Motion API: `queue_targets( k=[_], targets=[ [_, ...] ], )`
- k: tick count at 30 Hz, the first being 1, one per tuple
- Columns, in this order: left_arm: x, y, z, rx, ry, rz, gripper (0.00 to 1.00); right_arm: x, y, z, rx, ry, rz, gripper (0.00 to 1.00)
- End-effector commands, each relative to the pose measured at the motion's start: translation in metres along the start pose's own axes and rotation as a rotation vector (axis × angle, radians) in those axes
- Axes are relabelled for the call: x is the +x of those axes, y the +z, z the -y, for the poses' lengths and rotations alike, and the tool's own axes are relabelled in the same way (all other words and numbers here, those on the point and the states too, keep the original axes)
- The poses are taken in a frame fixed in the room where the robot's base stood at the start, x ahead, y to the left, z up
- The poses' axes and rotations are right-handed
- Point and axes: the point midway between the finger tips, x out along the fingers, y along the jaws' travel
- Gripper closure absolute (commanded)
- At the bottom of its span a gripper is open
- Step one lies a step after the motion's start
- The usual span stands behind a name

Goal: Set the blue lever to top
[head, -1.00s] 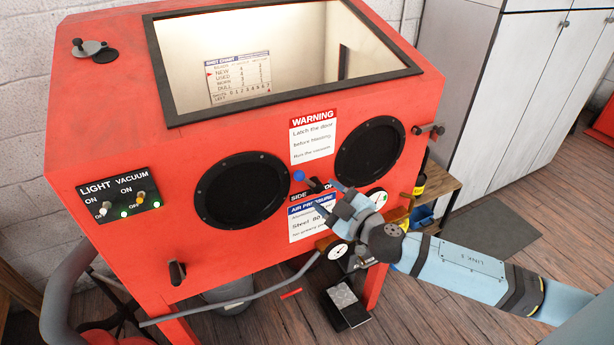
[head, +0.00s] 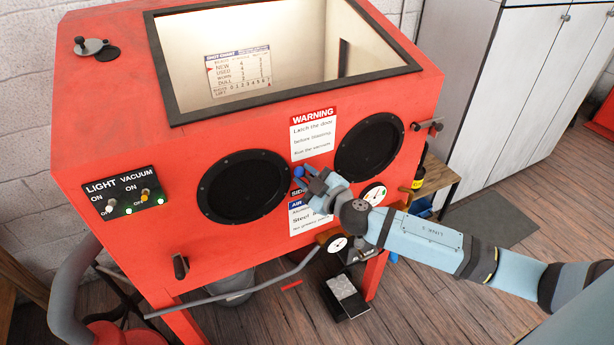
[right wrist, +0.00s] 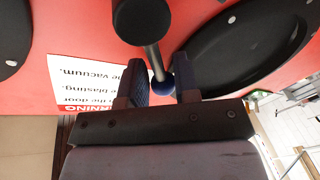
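The blue lever's ball knob (head: 299,171) is on the front of the red cabinet, between the two round black ports and below the warning sign. Its shaft is mostly hidden by my right gripper (head: 308,178) in the head view. In the right wrist view the grey shaft (right wrist: 155,58) runs from a dark round hub (right wrist: 143,20) to the blue ball (right wrist: 163,84). The ball lies between the two spread fingers of my right gripper (right wrist: 162,76), close to the right-hand finger. Firm contact does not show. My left gripper is not in view.
Left and right black ports (head: 243,187) (head: 369,150) flank the lever. A pressure gauge (head: 374,194) sits to the right, near my right arm. The light and vacuum switch panel (head: 125,192) is at left. A pedal (head: 345,295) stands on the floor below.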

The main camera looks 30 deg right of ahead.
Motion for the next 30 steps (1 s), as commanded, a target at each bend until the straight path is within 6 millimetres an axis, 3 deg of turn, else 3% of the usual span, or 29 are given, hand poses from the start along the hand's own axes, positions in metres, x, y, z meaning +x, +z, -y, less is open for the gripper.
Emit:
queue_targets(
  k=[1, 3, 17, 30],
  targets=[
    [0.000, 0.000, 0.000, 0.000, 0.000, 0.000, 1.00, 0.000, 0.000, 0.000, 0.000, 0.000, 0.000, 0.88],
    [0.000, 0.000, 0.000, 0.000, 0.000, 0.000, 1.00, 0.000, 0.000, 0.000, 0.000, 0.000, 0.000, 1.00],
    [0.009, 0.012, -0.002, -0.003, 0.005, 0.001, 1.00, -0.002, 0.003, -0.002, 0.089, 0.016, -0.019, 1.00],
    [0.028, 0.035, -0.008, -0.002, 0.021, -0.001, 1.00, -0.006, 0.008, -0.023, 0.451, 0.077, -0.091, 1.00]
  ],
)
